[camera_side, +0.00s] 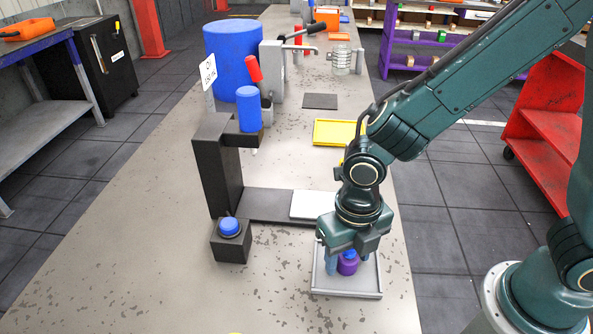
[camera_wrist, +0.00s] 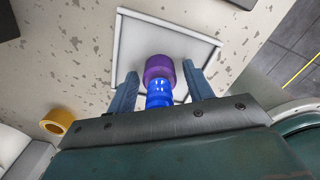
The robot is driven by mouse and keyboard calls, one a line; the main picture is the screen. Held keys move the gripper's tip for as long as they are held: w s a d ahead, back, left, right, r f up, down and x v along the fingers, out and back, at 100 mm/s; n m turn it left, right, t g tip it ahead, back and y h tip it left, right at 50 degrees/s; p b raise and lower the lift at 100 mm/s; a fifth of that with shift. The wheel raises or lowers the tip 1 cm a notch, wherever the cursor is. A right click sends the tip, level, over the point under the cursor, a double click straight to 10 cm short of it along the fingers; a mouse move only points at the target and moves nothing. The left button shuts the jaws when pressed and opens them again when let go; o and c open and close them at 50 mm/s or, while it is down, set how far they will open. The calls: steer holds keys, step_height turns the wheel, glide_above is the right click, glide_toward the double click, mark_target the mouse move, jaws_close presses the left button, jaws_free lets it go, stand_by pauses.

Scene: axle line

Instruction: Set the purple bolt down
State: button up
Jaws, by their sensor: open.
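The purple bolt (camera_side: 347,266) is in the shallow grey tray (camera_side: 346,292) at the front right of the bench, with a blue part above its purple head. In the wrist view the purple bolt (camera_wrist: 158,68) shows with its blue part toward my wrist, over the tray (camera_wrist: 170,22). My gripper (camera_side: 346,270) points down over the tray. In the wrist view my gripper (camera_wrist: 160,70) is open, one finger on each side of the bolt, with gaps visible. Whether the bolt's underside touches the tray floor is hidden.
A dark press frame (camera_side: 215,175) with a blue cylinder (camera_side: 249,108) stands left of my gripper, and a blue button box (camera_side: 229,240) is in front of it. A white plate (camera_side: 313,205) lies behind the tray. A yellow ring (camera_wrist: 58,121) is at the wrist view's left.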

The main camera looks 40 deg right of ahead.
steer(key=shift+r, duration=0.15)
steer(key=shift+r, duration=6)
steer(key=s+d+r+m+t, duration=0.2)
steer(key=s+d+r+m, duration=0.2)
steer(key=d+m, duration=0.5)
steer(key=s+d+r+m+t, duration=0.3)
steer(key=d+m, duration=0.6)
steer(key=m, duration=1.5)
steer(key=shift+s+d+r+t, duration=0.2)
steer(key=shift+s+r+t, duration=0.15)
steer(key=shift+s, duration=0.65)
